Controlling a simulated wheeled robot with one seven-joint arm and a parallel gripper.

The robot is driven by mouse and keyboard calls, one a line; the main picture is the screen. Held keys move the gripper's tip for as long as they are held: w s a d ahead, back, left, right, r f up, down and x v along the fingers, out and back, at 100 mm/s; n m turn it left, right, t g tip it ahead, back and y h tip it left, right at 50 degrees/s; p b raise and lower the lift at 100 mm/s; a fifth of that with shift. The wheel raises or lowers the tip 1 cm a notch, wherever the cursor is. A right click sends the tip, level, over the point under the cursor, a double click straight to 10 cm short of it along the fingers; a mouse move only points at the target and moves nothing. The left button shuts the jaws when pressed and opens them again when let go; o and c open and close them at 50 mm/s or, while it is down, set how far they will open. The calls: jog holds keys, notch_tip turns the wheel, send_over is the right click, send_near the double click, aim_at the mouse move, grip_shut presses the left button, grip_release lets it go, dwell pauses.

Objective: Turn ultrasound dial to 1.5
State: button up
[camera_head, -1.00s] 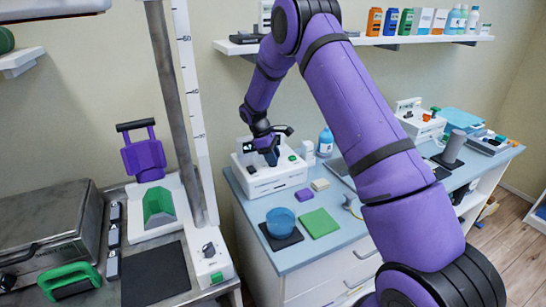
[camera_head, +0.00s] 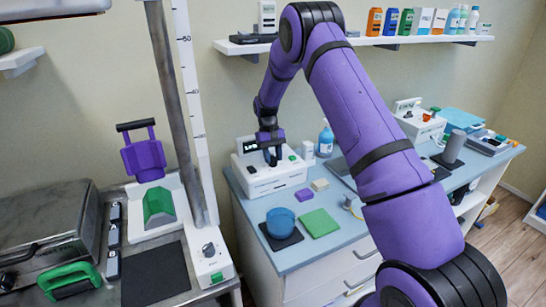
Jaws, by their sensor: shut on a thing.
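A white box-shaped unit (camera_head: 283,179) with a dark display (camera_head: 250,147) stands at the back left of the blue-topped counter, and I take it to be the ultrasound unit. My gripper (camera_head: 272,160) points down at the top of this unit and is shut on its dial. The dial itself is hidden behind the fingers, so its setting cannot be read. A small green button shows to the right of the gripper.
A wall shelf (camera_head: 420,40) is above.

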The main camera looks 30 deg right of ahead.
jog(key=m, duration=0.2)
jog(key=m+y, duration=0.1)
jog(key=m, duration=0.1)
jog(key=shift+m+t+y, duration=0.7)
jog(key=shift+m+y, duration=0.1)
jog(key=shift+m, duration=1.1)
jog(key=o, duration=0.9)
jog(key=shift+c, duration=0.2)
jog(key=v, duration=0.7)
jog(key=shift+r, duration=0.2)
